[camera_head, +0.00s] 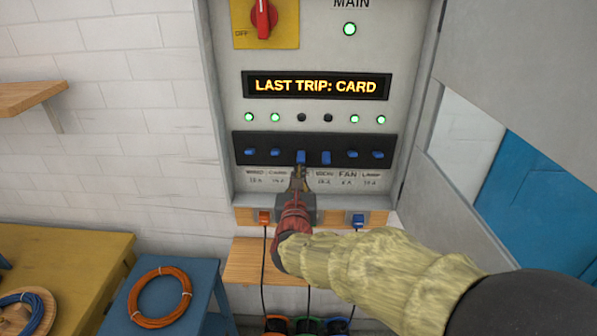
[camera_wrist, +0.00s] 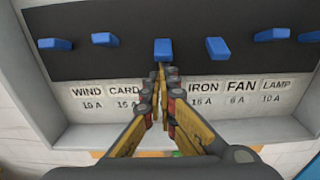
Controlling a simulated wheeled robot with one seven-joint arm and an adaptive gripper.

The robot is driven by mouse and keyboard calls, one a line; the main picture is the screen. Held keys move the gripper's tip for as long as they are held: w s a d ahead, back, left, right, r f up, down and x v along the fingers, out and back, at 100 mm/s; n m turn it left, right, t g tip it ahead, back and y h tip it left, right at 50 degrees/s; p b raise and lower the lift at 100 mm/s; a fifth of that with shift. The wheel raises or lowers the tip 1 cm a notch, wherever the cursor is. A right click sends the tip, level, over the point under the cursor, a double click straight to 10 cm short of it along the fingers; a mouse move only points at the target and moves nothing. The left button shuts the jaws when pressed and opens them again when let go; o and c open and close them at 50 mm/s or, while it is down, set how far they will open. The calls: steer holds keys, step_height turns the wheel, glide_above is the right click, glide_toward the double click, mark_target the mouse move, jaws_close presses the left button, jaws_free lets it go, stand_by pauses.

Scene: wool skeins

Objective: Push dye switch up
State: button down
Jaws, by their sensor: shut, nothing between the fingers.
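A row of blue switches sits on a black strip in the grey panel. The third from the left, between CARD and IRON, is the dye switch (camera_head: 301,157) by its place; its label is hidden behind my gripper. It hangs lower than the outer switches, and the lamp above it (camera_head: 301,118) is dark. It also shows in the wrist view (camera_wrist: 162,50). My gripper (camera_head: 299,171) is shut and empty, its tips (camera_wrist: 161,70) just below this switch. I cannot tell whether they touch it.
The IRON switch (camera_head: 326,158) close on the right also hangs low, with a dark lamp. The CARD switch (camera_head: 275,152) is on the left. The open panel door (camera_head: 490,160) stands at right. A wooden ledge (camera_head: 252,262) lies below the panel.

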mark_target(298, 161)
steer(key=shift+s+r+g+p, duration=0.2)
steer(key=shift+r+g+p, duration=0.25)
steer(key=shift+p, duration=1.25)
steer(key=g+p, duration=0.1)
steer(key=p, duration=0.4)
steer(key=r+g+p, duration=0.1)
steer(key=g+p, duration=0.1)
steer(key=p, duration=0.3)
steer(key=s+r+g+p, duration=0.1)
steer(key=p, duration=0.3)
steer(key=shift+g+p, duration=0.35)
steer(key=shift+p, duration=0.05)
steer(key=shift+w+a+r+p, duration=0.1)
steer(key=shift+r+p, duration=0.45)
steer(key=shift+r, duration=0.35)
